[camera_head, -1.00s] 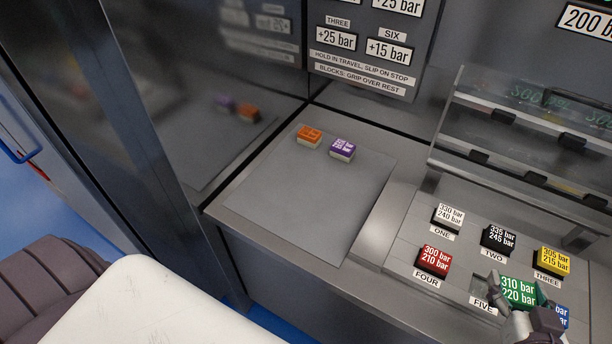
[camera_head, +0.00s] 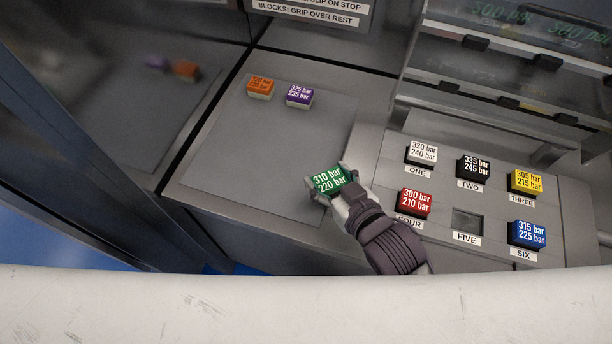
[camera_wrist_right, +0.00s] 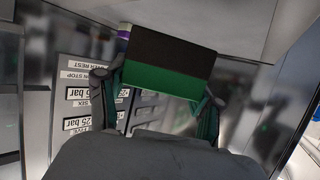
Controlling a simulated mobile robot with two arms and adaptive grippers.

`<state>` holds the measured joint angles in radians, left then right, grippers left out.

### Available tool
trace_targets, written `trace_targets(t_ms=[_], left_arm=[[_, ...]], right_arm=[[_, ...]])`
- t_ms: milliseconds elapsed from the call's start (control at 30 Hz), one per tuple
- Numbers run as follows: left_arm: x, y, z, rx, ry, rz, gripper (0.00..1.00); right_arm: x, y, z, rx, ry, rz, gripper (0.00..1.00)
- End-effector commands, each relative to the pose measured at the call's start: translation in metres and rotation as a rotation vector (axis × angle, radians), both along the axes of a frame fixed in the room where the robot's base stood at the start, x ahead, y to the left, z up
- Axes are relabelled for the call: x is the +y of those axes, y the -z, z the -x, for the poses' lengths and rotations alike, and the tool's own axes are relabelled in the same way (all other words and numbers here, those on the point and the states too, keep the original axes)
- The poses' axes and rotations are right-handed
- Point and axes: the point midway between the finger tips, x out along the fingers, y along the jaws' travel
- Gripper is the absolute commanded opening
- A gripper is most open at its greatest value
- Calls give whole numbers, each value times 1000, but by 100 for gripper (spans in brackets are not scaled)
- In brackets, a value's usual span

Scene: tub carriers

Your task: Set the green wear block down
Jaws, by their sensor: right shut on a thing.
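The green wear block (camera_head: 329,181), marked 310 bar and 220 bar, is held in my right gripper (camera_head: 334,187). In the head view it shows over the front right part of the grey pad (camera_head: 240,170); whether it touches the pad I cannot tell. In the right wrist view the block (camera_wrist_right: 165,78) shows a dark face and a green face between the two fingers (camera_wrist_right: 160,100). The orange block (camera_head: 260,88) and the purple block (camera_head: 299,96) sit at the back of the pad. My left gripper is not in view.
Right of the pad is a labelled block rack (camera_head: 440,205). White (camera_head: 422,152), black (camera_head: 473,166), yellow (camera_head: 525,181), red (camera_head: 415,202) and blue (camera_head: 527,234) blocks sit there. Pocket FIVE (camera_head: 467,221) is empty. The pad's middle and front left are clear.

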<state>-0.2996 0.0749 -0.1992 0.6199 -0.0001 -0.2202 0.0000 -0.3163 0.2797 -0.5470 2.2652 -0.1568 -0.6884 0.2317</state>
Motion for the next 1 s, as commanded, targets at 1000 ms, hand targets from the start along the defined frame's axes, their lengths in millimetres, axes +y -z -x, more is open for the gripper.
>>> trace_targets(t_ms=[1000], left_arm=[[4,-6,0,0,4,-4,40]], right_arm=[[34,67,-19,-1,1,0,28]])
